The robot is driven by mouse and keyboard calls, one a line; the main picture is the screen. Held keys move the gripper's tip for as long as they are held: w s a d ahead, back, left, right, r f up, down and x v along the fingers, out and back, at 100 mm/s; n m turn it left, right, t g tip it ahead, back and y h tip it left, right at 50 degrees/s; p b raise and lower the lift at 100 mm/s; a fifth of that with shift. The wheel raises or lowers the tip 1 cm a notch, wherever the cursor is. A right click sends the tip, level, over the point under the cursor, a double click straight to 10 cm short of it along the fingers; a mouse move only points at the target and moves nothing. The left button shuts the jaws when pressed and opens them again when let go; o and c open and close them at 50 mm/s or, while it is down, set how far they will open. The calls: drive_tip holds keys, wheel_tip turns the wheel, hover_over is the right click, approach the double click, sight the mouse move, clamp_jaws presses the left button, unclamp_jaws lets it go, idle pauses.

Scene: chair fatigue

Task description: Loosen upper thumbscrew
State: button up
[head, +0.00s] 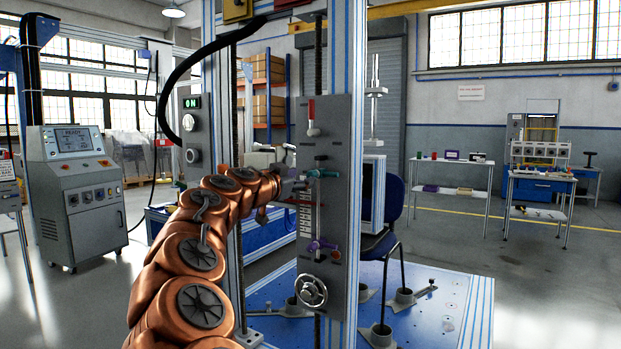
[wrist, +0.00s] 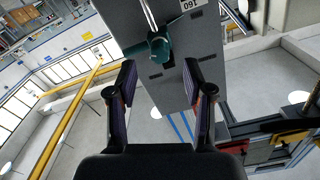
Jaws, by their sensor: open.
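The upper thumbscrew, a teal knob with a crossbar (head: 322,173), sits on the upright grey panel (head: 340,135) of the test frame. My gripper (head: 299,180) is just left of it in the head view. In the wrist view the teal thumbscrew (wrist: 158,47) lies ahead of my gripper (wrist: 160,72), roughly centred beyond the two fingertips. The fingers are open with nothing between them, and appear apart from the thumbscrew. A purple lower thumbscrew (head: 320,245) is further down the panel, beside a printed scale (head: 306,212).
A red-handled lever (head: 312,118) is above the teal thumbscrew, and a handwheel (head: 312,290) is low on the panel. A blue chair (head: 390,245) stands behind the frame on a blue base plate (head: 430,315). A control cabinet (head: 75,195) stands at left.

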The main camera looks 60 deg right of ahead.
sight(309, 176)
drive_tip(key=shift+d, duration=2.75)
drive_tip(key=shift+w, duration=0.1)
clamp_jaws()
